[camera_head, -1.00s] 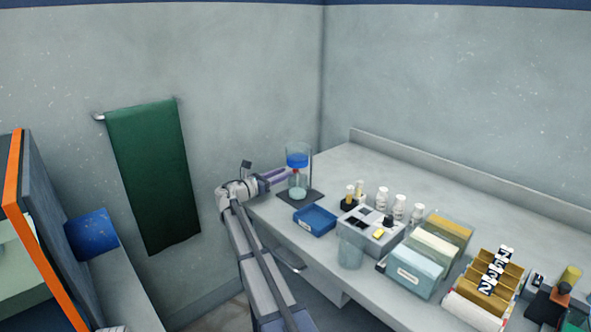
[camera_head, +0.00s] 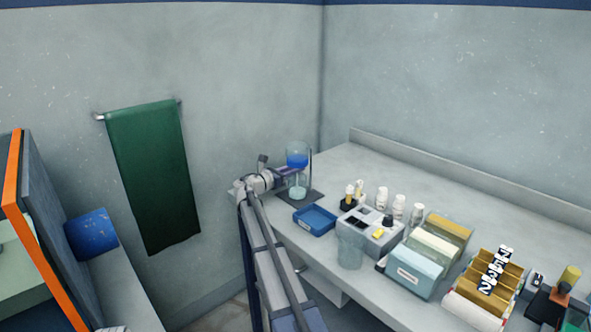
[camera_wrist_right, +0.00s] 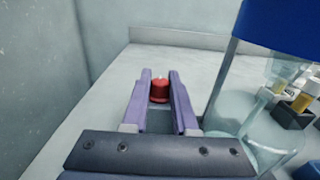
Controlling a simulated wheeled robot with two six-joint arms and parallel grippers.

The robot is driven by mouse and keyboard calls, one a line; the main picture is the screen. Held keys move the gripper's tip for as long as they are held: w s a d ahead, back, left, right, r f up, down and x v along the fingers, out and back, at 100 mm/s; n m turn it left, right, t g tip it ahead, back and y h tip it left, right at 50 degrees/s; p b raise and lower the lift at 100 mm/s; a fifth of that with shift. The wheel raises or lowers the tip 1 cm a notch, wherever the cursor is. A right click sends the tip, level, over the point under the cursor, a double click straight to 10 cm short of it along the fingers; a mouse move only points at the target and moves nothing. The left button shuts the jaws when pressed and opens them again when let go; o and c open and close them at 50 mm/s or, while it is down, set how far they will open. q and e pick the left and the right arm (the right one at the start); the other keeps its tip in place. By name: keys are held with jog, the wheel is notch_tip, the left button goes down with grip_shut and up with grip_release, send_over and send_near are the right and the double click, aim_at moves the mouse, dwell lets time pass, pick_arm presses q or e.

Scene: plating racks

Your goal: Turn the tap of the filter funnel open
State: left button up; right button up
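The filter funnel (camera_head: 297,158) stands on a dark base at the far left end of the counter, with blue liquid in its upper cup and a pale flask (camera_head: 298,192) below. In the right wrist view the blue cup (camera_wrist_right: 285,22) and clear flask (camera_wrist_right: 262,135) are close on the right. The red tap (camera_wrist_right: 158,92) shows between the purple fingertips of my right gripper (camera_wrist_right: 160,80). The fingers are apart; firm contact with the tap cannot be told. In the head view my right gripper (camera_head: 286,172) reaches the funnel from the left and hides the tap. My left gripper is out of view.
A blue tray (camera_head: 315,218) lies just in front of the funnel. A grey box (camera_head: 370,232), white bottles (camera_head: 398,207) and file boxes (camera_head: 415,270) stand further right. The counter behind them is clear. A green towel (camera_head: 155,180) hangs on the left wall.

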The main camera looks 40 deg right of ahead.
grip_shut()
jog(key=shift+w+g, duration=0.1)
jog(key=shift+g, duration=0.2)
jog(key=m+g, duration=0.2)
jog(key=g, duration=0.1)
jog(key=shift+w+m+g, duration=0.15)
jog(key=shift+m+g, duration=0.25)
jog(key=shift+m+g+y, duration=0.8)
jog(key=shift+m+g, duration=0.7)
jog(key=shift+g, duration=0.7)
jog(key=shift+s, duration=0.25)
jog(key=shift+o, duration=1.7)
grip_release()
